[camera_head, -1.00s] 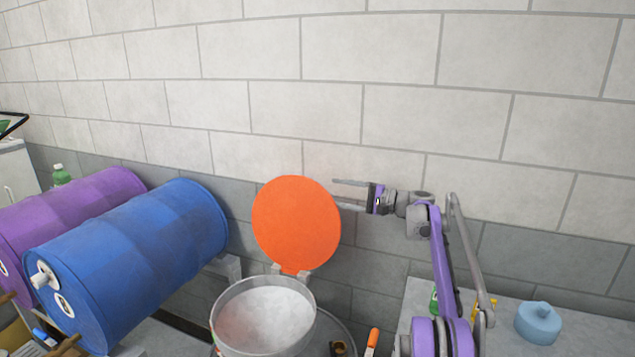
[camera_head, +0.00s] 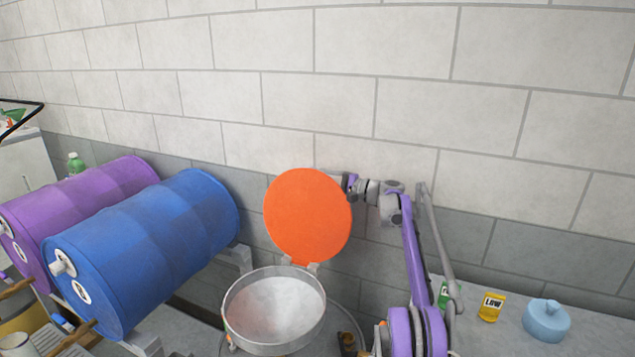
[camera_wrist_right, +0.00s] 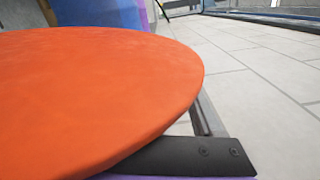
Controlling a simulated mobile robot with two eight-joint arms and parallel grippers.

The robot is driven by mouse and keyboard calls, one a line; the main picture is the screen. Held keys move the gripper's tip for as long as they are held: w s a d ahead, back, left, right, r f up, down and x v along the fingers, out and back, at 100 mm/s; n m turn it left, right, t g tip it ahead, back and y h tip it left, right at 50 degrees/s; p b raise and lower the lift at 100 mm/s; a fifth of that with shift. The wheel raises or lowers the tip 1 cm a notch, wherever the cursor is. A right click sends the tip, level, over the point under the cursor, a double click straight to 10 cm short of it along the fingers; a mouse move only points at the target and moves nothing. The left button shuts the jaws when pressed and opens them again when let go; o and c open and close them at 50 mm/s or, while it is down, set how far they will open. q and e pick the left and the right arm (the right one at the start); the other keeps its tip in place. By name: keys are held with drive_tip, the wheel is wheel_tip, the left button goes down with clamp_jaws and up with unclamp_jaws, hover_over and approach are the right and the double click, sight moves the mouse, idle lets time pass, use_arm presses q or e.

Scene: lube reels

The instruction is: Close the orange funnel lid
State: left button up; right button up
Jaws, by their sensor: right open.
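The orange funnel lid (camera_head: 307,215) stands upright, open on its hinge at the back of the round metal funnel (camera_head: 232,318). The pale inside of the funnel is uncovered. My right gripper (camera_head: 349,184) is at the upper right edge of the lid, and its fingers are hidden behind the lid in the head view. In the right wrist view the lid (camera_wrist_right: 90,95) fills the left side, and one dark finger (camera_wrist_right: 195,156) shows beside its lower edge. The gripper is open; I cannot tell whether it touches the lid. My left gripper is not in view.
A blue drum (camera_head: 145,250) and a purple drum (camera_head: 85,205) lie on their sides at left. A grey block wall (camera_head: 330,90) is behind the lid. A yellow container (camera_head: 491,307) and a light blue container (camera_head: 546,320) sit on a grey surface at right.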

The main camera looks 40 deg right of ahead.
clamp_jaws()
idle(1.3)
